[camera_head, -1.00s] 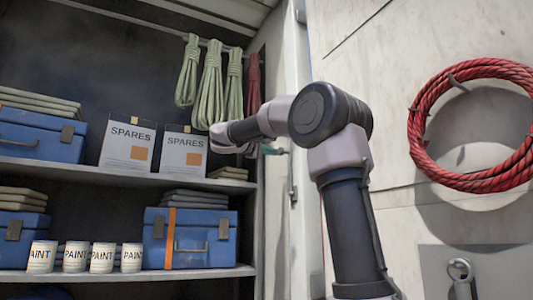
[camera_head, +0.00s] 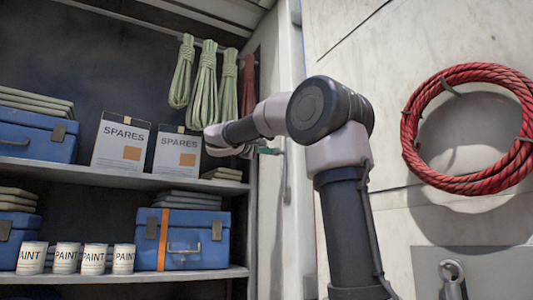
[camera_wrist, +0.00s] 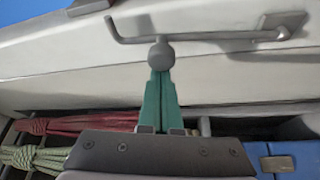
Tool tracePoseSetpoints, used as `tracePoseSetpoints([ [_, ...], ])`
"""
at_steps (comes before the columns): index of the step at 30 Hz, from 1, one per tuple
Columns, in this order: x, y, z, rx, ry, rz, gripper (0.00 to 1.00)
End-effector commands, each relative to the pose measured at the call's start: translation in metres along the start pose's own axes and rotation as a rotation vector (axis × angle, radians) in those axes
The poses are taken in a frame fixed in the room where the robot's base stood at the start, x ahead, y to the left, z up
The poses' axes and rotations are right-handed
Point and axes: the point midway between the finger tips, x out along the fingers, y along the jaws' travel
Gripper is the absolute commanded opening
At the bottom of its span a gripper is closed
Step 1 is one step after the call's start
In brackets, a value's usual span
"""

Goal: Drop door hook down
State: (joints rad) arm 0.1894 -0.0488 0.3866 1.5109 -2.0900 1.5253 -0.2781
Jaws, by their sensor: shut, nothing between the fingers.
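The door hook shows in the wrist view as a thin grey rod (camera_wrist: 220,36) with a bent end at left, a bracket at right and a round knob (camera_wrist: 161,53). In the head view the hook (camera_head: 287,182) stands nearly vertical along the pale locker edge. My gripper (camera_wrist: 160,74) has its teal fingers together with nothing between them. Their tips meet the knob's lower edge in the wrist view; I cannot tell whether they touch.
Open shelves (camera_head: 110,176) at left hold blue boxes, spares cartons and paint cans. Green ropes (camera_head: 203,88) and a red rope (camera_head: 249,86) hang above my gripper. A red coil (camera_head: 410,120) hangs on the right wall. The space in front of the shelves is clear.

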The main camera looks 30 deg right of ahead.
Motion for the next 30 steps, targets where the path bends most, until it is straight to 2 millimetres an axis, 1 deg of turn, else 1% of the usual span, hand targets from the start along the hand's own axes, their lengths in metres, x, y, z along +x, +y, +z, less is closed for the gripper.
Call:
tracePoseSetpoints([
  [7, -0.011, 0.005, 0.021, 0.13, 0.001, 0.067, 0.0],
  [16, -0.029, 0.004, 0.06, 0.384, 0.0, 0.193, 0.0],
  [23, -0.044, -0.004, 0.089, 0.384, 0.001, 0.192, 0.0],
  [30, -0.058, -0.021, 0.117, 0.383, -0.001, 0.191, 0.0],
])
